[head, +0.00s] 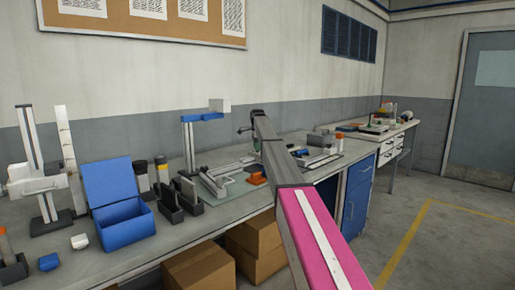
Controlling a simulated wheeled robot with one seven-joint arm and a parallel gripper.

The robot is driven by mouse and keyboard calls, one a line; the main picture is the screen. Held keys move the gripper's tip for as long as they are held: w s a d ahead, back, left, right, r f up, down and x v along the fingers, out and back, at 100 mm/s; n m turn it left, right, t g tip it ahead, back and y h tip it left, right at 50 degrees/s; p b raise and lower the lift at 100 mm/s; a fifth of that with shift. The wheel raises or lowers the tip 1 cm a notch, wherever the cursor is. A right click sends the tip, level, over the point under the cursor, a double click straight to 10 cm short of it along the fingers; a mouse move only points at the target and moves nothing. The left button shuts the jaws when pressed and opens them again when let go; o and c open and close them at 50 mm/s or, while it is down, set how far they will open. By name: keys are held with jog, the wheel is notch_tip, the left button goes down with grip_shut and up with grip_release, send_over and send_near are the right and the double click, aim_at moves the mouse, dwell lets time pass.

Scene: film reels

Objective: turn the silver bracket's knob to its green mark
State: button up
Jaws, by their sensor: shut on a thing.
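My arm (305,222) reaches from the bottom of the head view up over the bench, and its far part hides what lies behind it. I cannot see my gripper or its fingertips. Low silver-grey metal parts (213,184) stand on a grey-green mat (236,187) left of the arm. I cannot tell whether they belong to the silver bracket. No knob or green mark can be made out.
Cardboard boxes (200,272) sit beneath. The floor (455,240) at right is clear.

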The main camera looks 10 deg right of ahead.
jog(key=o, duration=0.9)
jog(key=shift+o, duration=0.2)
notch_tip(320, 180, up, 11)
jog(key=shift+f, duration=0.1)
